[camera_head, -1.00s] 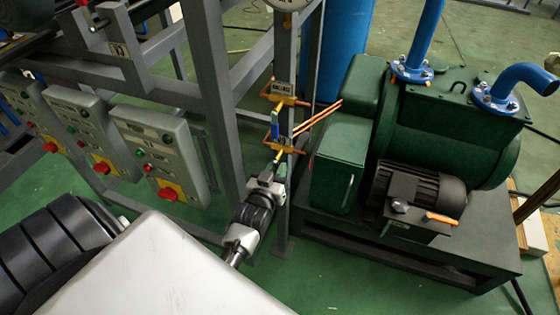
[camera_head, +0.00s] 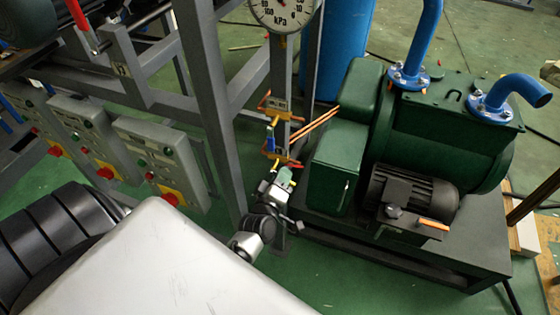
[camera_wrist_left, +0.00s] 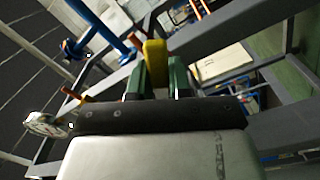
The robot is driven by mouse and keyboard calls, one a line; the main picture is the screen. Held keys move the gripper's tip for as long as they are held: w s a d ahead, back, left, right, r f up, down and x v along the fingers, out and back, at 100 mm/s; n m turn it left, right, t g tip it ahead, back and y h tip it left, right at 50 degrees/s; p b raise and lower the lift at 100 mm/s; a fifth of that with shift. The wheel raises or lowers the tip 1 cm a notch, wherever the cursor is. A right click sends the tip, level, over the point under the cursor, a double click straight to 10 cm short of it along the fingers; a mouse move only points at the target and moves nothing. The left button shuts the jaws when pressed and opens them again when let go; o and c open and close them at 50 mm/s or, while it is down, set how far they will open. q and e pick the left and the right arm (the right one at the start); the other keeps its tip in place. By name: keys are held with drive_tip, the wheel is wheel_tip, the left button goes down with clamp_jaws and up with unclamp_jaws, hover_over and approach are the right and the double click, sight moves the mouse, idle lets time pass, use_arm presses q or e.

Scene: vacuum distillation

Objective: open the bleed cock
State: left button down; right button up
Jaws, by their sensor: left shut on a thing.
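The small valves with copper-coloured pipes sit on a grey post; the upper one (camera_head: 276,110) is under a label plate, the lower one (camera_head: 283,160) is beside a blue part (camera_head: 270,138). My left gripper (camera_head: 284,177) is just below the lower valve. In the left wrist view a yellow handle (camera_wrist_left: 154,62) stands between its two green fingers (camera_wrist_left: 155,84), and the gripper is shut on it. The gripper partly hides the handle in the head view, so its exact angle to the pipe is unclear. My right gripper is not in view.
A round kPa gauge (camera_head: 283,12) is above the valves. A green pump (camera_head: 430,130) with blue pipes stands right on a dark base. Grey control boxes (camera_head: 155,160) with red knobs are left, along a grey frame. Green floor shows between.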

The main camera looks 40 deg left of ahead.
use_arm(q)
drive_tip(key=n, duration=0.2)
drive_tip(key=r+n, duration=0.1)
drive_tip(key=n, duration=0.1)
drive_tip(key=shift+d+r+n+p, duration=0.15)
drive_tip(key=shift+d+n+p, duration=0.05)
drive_tip(key=shift+n+p, duration=0.1)
drive_tip(key=shift+n, duration=0.3)
drive_tip(key=c, duration=1)
unclamp_jaws()
drive_tip(key=shift+c, duration=0.2)
drive_tip(key=v, duration=1)
drive_tip(key=shift+s+b, duration=0.35)
drive_tip(key=shift+d, duration=0.15)
